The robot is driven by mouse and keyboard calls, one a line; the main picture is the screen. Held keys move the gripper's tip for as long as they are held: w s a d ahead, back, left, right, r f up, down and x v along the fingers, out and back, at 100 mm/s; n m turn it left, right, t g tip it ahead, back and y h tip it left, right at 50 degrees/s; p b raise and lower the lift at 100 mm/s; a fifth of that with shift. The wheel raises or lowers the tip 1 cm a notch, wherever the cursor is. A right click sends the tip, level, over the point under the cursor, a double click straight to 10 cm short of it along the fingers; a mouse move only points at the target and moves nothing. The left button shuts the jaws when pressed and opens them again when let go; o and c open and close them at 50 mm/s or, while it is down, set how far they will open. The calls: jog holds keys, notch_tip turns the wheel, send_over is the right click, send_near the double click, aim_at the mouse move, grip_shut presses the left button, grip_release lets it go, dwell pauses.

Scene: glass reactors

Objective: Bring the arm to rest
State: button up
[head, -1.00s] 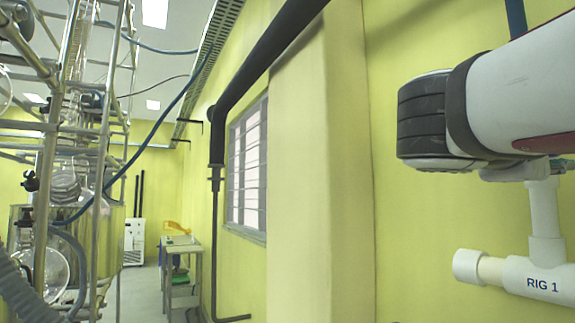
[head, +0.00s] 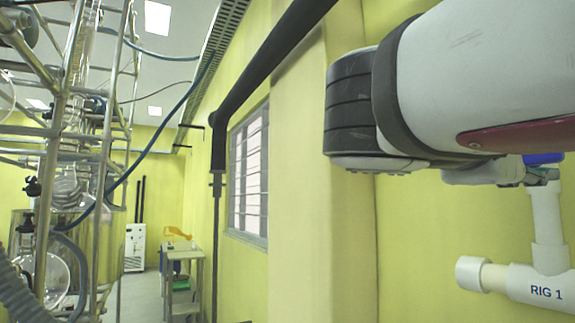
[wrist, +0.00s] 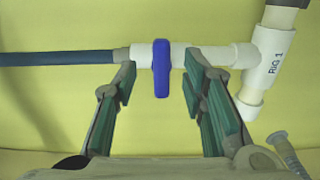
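My arm comes in from the right of the head view, in front of the yellow wall; my gripper cannot be made out clearly there. In the wrist view my gripper (wrist: 158,84) is open, its two green-padded fingers spread apart with nothing held. A blue valve handle (wrist: 161,68) on a white pipe (wrist: 215,56) appears in line with the gap between the fingertips; whether the fingers are level with it in depth I cannot tell. Part of the blue handle (head: 543,158) also shows below my arm in the head view.
A white pipe fitting marked RIG 1 (head: 540,288) is on the wall close by at right. A metal frame with glass vessels (head: 75,180) stands at left. A small trolley (head: 182,275) stands farther back. A pillar (head: 300,200) juts from the wall.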

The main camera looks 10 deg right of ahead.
jog(key=shift+s+a, duration=0.1)
jog(key=shift+a, duration=0.05)
jog(key=shift+f, duration=0.1)
dwell(0.3)
jog(key=s+f+g+y+p, duration=0.1)
jog(key=s+f+y+p, duration=0.2)
jog(key=f, duration=0.5)
jog(key=s+f+y+p, duration=0.1)
jog(key=f+y+p, duration=0.2)
jog(key=f+y, duration=0.35)
jog(key=s+a+f+m+y+p, duration=0.2)
jog(key=s+a+f+y, duration=0.1)
jog(key=a+f, duration=0.2)
jog(key=s+a+f+m+g+y+p, duration=0.1)
jog(key=s+a+f+y+p, duration=0.2)
jog(key=a+f, duration=0.3)
jog(key=shift+s+a+f+m+y, duration=0.15)
jog(key=shift+s+f+m+y, duration=0.25)
jog(key=shift+f+y, duration=0.35)
